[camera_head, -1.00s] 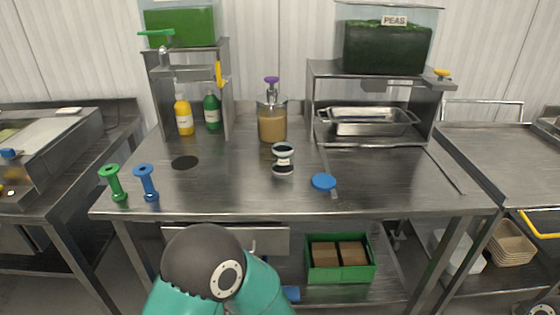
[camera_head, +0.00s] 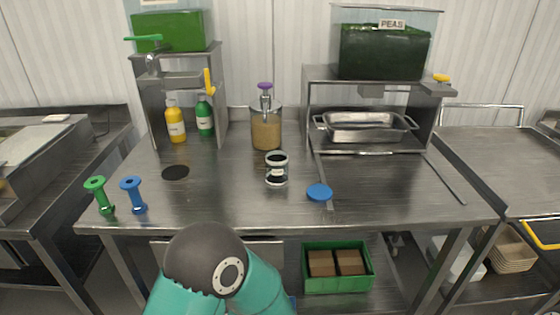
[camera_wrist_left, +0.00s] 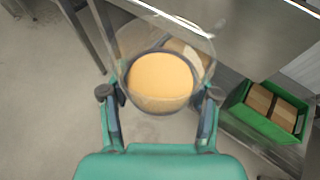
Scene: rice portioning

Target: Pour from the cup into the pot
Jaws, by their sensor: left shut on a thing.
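In the left wrist view, my left gripper (camera_wrist_left: 160,98) is shut on a clear cup (camera_wrist_left: 128,40), one finger on each side. Pale orange contents (camera_wrist_left: 160,80) show inside the cup. The cup is over the floor in front of the table edge. In the head view, a small clear pot (camera_head: 277,168) with a white label and dark lower part stands upright on the table, apart from any gripper. I take it to be the pot. The cup and my left gripper are hidden in the head view. My right gripper is not in view.
A blue disc (camera_head: 319,192) lies right of the pot. A pump dispenser (camera_head: 266,130) stands behind it. Green (camera_head: 98,196) and blue (camera_head: 134,196) spool-shaped pieces stand at the front left. A metal pan (camera_head: 365,128) sits under the peas hopper. A green crate (camera_head: 337,283) is on the lower shelf.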

